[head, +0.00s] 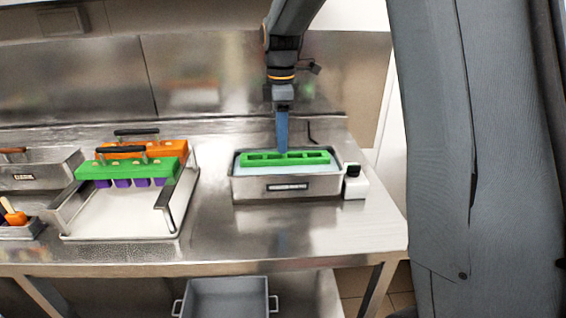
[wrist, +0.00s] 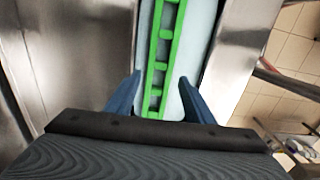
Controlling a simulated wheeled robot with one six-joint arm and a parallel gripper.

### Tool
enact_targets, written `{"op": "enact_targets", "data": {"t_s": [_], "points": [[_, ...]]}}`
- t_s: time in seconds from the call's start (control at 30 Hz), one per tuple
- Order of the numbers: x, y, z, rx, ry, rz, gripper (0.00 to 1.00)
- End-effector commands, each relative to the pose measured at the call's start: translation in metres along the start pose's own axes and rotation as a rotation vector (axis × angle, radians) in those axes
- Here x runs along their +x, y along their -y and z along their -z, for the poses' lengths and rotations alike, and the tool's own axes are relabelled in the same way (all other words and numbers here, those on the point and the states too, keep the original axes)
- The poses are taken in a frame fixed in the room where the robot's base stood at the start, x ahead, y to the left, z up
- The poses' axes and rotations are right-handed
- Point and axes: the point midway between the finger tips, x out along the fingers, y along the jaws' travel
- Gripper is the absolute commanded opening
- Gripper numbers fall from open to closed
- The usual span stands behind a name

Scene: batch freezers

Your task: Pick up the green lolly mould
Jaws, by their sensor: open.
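A green lolly mould (head: 287,158) with a row of rectangular openings sits in a metal basin (head: 287,187) of pale blue liquid. In the wrist view the mould (wrist: 154,70) runs lengthwise between the two blue fingers of my gripper (wrist: 159,92). The fingers are open, one on each side of it, with a gap on both sides. In the head view my gripper (head: 283,150) points down at the mould's middle; whether it touches is unclear. A second green mould (head: 128,171), with purple lollies below it and a handle, stands on the left tray.
The left tray (head: 110,224) also holds an orange mould (head: 150,148) behind the green one. A metal container (head: 38,171) is at far left. The steel counter is bare between tray and basin.

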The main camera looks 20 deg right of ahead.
Motion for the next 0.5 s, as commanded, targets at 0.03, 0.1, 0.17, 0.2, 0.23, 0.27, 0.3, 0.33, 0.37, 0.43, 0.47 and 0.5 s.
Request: {"op": "enact_targets", "data": {"t_s": [0.03,0.1,0.17,0.2,0.23,0.27,0.3,0.33,0.37,0.43,0.47,0.5], "points": [[0.004,0.001,-0.002,0.003,0.001,0.003,0.48],[0.011,0.0,-0.005,0.008,0.001,0.004,0.48],[0.018,0.0,-0.007,0.012,0.001,0.005,0.48],[0.022,0.0,-0.009,0.014,0.001,0.004,0.48],[0.024,-0.001,-0.01,0.015,0.001,0.003,0.48],[0.027,-0.001,-0.011,0.016,0.001,0.003,0.48],[0.031,0.0,-0.012,0.017,0.001,0.004,0.48],[0.035,0.0,-0.013,0.018,0.001,0.005,0.48],[0.039,0.0,-0.013,0.018,0.001,0.005,0.48],[0.049,0.0,-0.015,0.018,0.001,0.006,0.48],[0.053,0.0,-0.016,0.018,0.001,0.006,0.48],[0.059,0.0,-0.015,0.017,0.001,0.004,0.48]]}}
